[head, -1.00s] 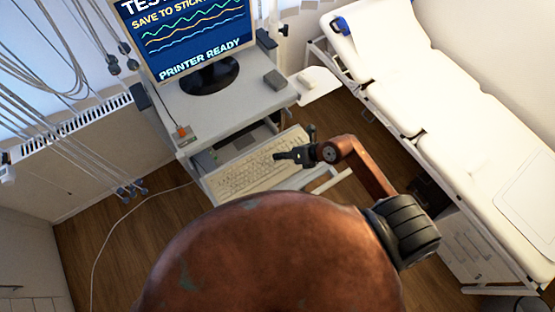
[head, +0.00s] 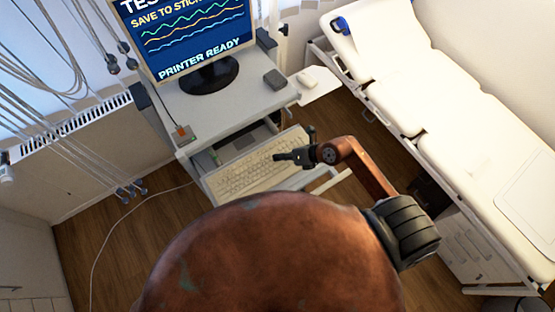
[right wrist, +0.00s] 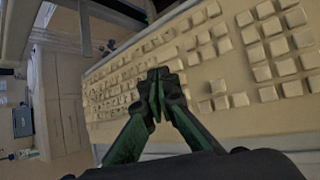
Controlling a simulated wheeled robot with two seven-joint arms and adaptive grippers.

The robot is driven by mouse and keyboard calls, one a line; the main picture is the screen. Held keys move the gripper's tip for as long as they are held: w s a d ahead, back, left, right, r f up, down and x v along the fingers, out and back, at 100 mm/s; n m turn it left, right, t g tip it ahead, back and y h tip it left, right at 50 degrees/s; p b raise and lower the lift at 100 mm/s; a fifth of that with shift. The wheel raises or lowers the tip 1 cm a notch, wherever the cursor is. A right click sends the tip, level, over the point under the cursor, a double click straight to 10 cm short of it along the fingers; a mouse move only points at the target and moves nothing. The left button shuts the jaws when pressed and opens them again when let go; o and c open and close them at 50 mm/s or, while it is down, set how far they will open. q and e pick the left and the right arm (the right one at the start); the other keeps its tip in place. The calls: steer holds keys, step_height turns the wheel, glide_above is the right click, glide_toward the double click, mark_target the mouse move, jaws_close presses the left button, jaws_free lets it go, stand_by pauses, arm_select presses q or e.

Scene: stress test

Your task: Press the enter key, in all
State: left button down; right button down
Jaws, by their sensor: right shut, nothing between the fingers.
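The beige keyboard (head: 255,172) lies on the pull-out tray of the computer cart. It also fills much of the right wrist view (right wrist: 215,115). My right gripper (head: 278,157) is shut and empty over the right part of the keyboard. In the right wrist view, its closed fingertips (right wrist: 158,76) cover some keys of the main block, left of a gap and the separate key groups. I cannot make out key labels, so I cannot tell which one is enter, or whether the fingertips touch a key. My left gripper is not in view.
A monitor (head: 190,35) reading "PRINTER READY" stands on the cart top (head: 225,105). A white exam couch (head: 430,105) stands at right. Cables hang at left.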

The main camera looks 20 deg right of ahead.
steer(key=shift+f, duration=0.3)
steer(key=shift+r, duration=0.1)
stand_by(0.3)
steer(key=shift+r+p, duration=0.65)
steer(key=shift+r, duration=0.05)
step_height(320, 180, up, 5)
steer(key=p, duration=0.4)
steer(key=shift+r+p, duration=0.1)
steer(key=shift+p, duration=0.2)
stand_by(0.5)
